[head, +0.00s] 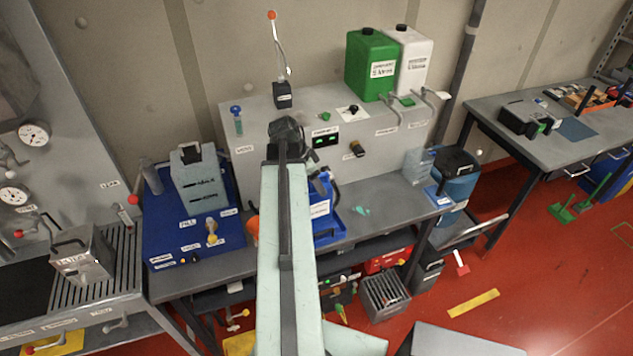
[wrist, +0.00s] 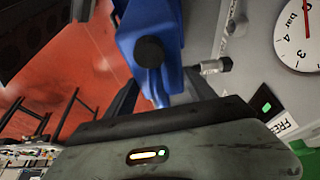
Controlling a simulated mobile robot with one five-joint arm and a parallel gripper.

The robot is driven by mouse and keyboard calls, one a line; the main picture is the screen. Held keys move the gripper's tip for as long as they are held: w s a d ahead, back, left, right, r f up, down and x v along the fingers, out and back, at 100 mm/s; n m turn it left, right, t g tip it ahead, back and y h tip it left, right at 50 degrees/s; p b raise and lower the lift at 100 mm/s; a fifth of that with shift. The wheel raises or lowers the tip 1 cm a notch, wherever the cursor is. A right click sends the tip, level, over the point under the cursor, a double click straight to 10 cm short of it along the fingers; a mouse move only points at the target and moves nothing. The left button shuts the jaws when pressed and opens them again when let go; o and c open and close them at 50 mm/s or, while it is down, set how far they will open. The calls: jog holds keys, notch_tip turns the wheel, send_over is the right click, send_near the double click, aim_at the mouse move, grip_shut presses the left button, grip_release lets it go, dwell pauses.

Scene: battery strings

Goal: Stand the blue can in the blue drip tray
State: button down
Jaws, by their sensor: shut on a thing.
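The blue can (head: 319,193) with a white label shows just right of my arm in the head view, above the bench. In the wrist view the blue can (wrist: 150,28) has a round black cap and sits between my fingers. My gripper (wrist: 160,92) is shut on it. In the head view my arm hides much of the gripper and the can's left side. A blue tray edge (head: 329,239) shows low beside the can and looks like the drip tray. I cannot tell whether the can touches it.
A grey panel (head: 270,115) stands behind, with green (head: 371,65) and white (head: 408,60) canisters on top. A blue station (head: 165,225) stands left, holding a grey container (head: 200,178). A clear container (head: 418,165) and a dark-lidded bin (head: 457,178) stand right. The bench (head: 395,205) has bare room right of the can.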

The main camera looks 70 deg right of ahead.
aim_at(310, 186)
jog(key=shift+s+f+b, duration=0.1)
jog(key=shift+f+b, duration=2.4)
jog(key=shift+f, duration=0.2)
jog(key=shift+f+b, duration=0.5)
jog(key=shift+f, duration=0.05)
jog(key=shift+c, duration=1.2)
grip_release()
jog(key=p+v, duration=0.6)
jog(key=v, duration=0.1)
jog(key=shift+d+r+p, duration=0.1)
jog(key=shift+r+p, duration=0.1)
jog(key=shift+p, duration=0.2)
jog(key=shift+a+r+p, duration=0.2)
jog(key=shift+r+p, duration=0.15)
jog(key=shift+f, duration=0.1)
